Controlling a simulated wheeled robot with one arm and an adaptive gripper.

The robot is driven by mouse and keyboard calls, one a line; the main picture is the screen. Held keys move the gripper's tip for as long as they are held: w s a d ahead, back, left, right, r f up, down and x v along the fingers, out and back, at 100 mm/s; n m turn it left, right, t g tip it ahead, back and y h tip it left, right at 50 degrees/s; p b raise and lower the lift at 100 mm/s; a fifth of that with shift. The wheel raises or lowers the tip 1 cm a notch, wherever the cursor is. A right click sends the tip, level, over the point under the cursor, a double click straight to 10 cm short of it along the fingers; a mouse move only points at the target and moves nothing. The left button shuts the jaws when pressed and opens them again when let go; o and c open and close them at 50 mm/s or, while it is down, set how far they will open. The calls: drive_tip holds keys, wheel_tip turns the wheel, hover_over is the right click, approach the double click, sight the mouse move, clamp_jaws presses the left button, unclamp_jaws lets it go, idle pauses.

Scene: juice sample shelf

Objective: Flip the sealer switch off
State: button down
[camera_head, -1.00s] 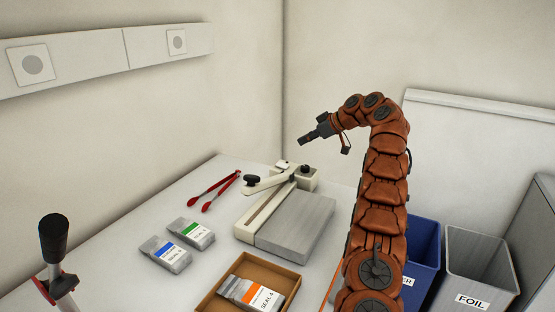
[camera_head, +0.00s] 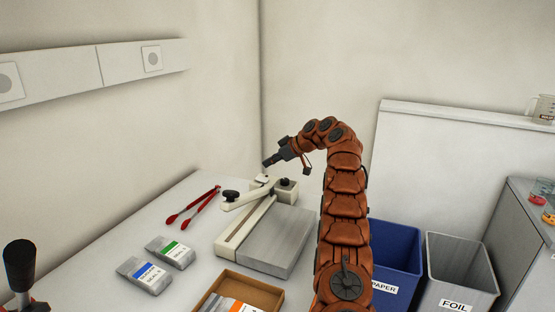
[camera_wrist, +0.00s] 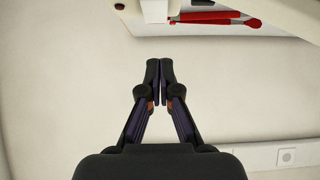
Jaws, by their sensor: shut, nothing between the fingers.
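The sealer, with a grey plate (camera_head: 265,240) and a cream lever arm (camera_head: 250,197) with a black knob (camera_head: 231,196), stands on the table. A small pale block (camera_head: 262,179) sticks up at its back end; I cannot tell whether this is the switch or how it is set. My gripper (camera_head: 267,163) is just above that block in the picture, pointing down and left. In the wrist view my gripper (camera_wrist: 159,68) has its fingers together with nothing between them. Part of a cream body, probably the sealer, is cut off at that view's top edge.
Red tongs (camera_head: 193,207) lie left of the sealer. Two pouches, one green-labelled (camera_head: 171,252) and one blue-labelled (camera_head: 145,277), and a cardboard tray (camera_head: 265,291) are in front. Blue (camera_head: 396,258) and grey (camera_head: 461,272) bins stand right. Walls close off the back and left.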

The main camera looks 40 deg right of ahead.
sight(258, 178)
drive_tip(key=x, duration=0.3)
drive_tip(key=shift+f, duration=0.4)
drive_tip(key=shift+d+f, duration=0.1)
drive_tip(key=shift+f, duration=0.9)
drive_tip(key=shift+w+f, duration=0.1)
drive_tip(key=shift+f, duration=0.2)
drive_tip(key=shift+p, duration=0.4)
drive_tip(key=shift+f, duration=0.3)
drive_tip(key=shift+w+a+r+p, duration=0.1)
drive_tip(key=shift+w+a+p, duration=0.05)
drive_tip(key=shift+a+p, duration=0.15)
